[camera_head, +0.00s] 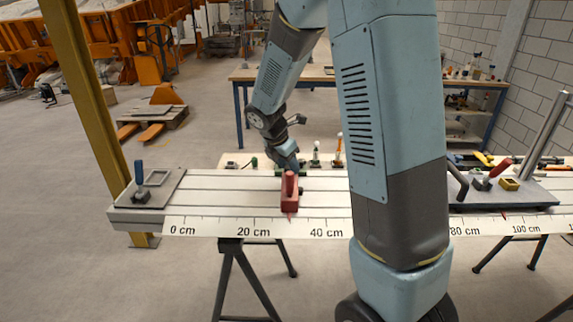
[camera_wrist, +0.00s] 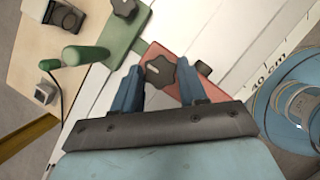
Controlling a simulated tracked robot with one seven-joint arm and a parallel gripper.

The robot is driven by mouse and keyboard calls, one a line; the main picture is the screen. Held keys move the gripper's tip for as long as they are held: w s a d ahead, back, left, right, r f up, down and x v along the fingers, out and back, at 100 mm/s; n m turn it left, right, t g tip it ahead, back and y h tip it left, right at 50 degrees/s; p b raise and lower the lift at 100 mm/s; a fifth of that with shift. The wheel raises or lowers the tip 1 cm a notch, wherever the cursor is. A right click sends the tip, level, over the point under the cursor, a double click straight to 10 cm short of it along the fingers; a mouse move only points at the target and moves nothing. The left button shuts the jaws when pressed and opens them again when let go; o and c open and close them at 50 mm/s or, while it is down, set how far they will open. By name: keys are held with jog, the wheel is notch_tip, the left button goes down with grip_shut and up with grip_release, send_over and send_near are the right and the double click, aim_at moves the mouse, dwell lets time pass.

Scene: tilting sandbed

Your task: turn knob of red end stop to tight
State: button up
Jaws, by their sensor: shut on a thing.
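The red end stop (camera_head: 289,194) sits on the pale slotted rail near the 30 cm mark. In the wrist view its red plate (camera_wrist: 181,88) lies beneath my fingers, with a black lobed knob (camera_wrist: 160,73) on it. A pale mark shows on the knob's top. My gripper (camera_wrist: 161,76) has its two blue fingers on either side of the knob and is shut on it. In the head view my gripper (camera_head: 288,165) reaches down behind the end stop, and its fingertips and the knob are hidden.
A green plate (camera_wrist: 122,38) with another black knob lies close beside the red one. The rail (camera_head: 225,197) carries a clamp plate with a blue handle (camera_head: 139,174) at left and a red-handled clamp (camera_head: 498,169) at right.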

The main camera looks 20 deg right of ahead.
jog(key=shift+w+a, duration=0.1)
jog(key=shift+c, duration=0.9)
jog(key=shift+m, duration=0.3)
jog(key=m+g, duration=0.1)
jog(key=m, duration=0.3)
jog(key=shift+w+g+h, duration=0.2)
jog(key=shift+g+h, duration=0.1)
jog(key=shift+g, duration=0.1)
jog(key=m+g, duration=0.1)
jog(key=m, duration=0.4)
jog(key=shift+w+g, duration=0.2)
jog(key=shift+g, duration=0.2)
jog(key=m, duration=0.1)
jog(key=m+g+y, duration=0.1)
jog(key=m, duration=0.3)
jog(key=shift+w+d+g+y, duration=0.15)
jog(key=shift+d+g+y, duration=0.1)
jog(key=shift+g+y, duration=0.05)
jog(key=m, duration=0.2)
jog(key=m+y, duration=0.1)
jog(key=m, duration=0.1)
jog(key=shift+w+d+r+m+g, duration=0.1)
jog(key=shift+d+m+g, duration=0.05)
jog(key=shift+m+g, duration=0.2)
jog(key=shift+m+y, duration=0.25)
jog(key=shift+y, duration=0.05)
jog(key=shift+d, duration=0.15)
